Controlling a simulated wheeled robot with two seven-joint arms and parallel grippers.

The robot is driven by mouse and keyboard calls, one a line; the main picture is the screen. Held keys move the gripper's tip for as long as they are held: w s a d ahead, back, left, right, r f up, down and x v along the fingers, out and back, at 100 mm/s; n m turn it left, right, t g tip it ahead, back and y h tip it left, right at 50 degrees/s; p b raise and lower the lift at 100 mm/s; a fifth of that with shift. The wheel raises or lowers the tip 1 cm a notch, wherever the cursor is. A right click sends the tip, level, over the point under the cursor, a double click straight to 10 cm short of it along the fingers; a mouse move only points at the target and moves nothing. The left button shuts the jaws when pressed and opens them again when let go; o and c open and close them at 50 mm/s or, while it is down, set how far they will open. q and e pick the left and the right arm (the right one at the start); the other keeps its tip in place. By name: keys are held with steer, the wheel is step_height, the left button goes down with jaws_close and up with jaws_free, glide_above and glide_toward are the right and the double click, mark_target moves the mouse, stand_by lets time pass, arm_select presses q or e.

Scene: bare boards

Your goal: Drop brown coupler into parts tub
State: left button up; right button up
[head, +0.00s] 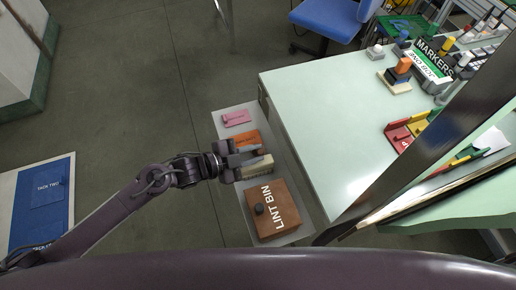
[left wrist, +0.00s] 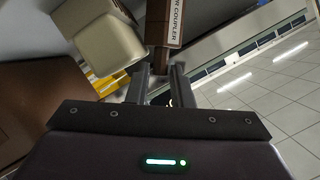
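The brown coupler (head: 247,137) lies on the narrow pale shelf beside the bench, an orange-brown piece in the head view. Its labelled body reading "COUPLER" (left wrist: 165,22) also shows in the left wrist view, beyond my fingertips. My left gripper (head: 248,160) hangs over the shelf with its fingers apart, one finger overlapping the coupler's near edge in the head view. In the left wrist view, the coupler's narrow lower part lines up with the gap of the gripper (left wrist: 160,80); contact cannot be judged. I cannot identify the parts tub. My right gripper is not in view.
A cream block (head: 258,167) and the brown lint bin (head: 265,222) sit close by on the shelf, with a pink piece (head: 236,118) at its far end. The pale green bench (head: 325,130) rises to the right. Floor at left is mostly clear.

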arm_select(q)
jaws_close()
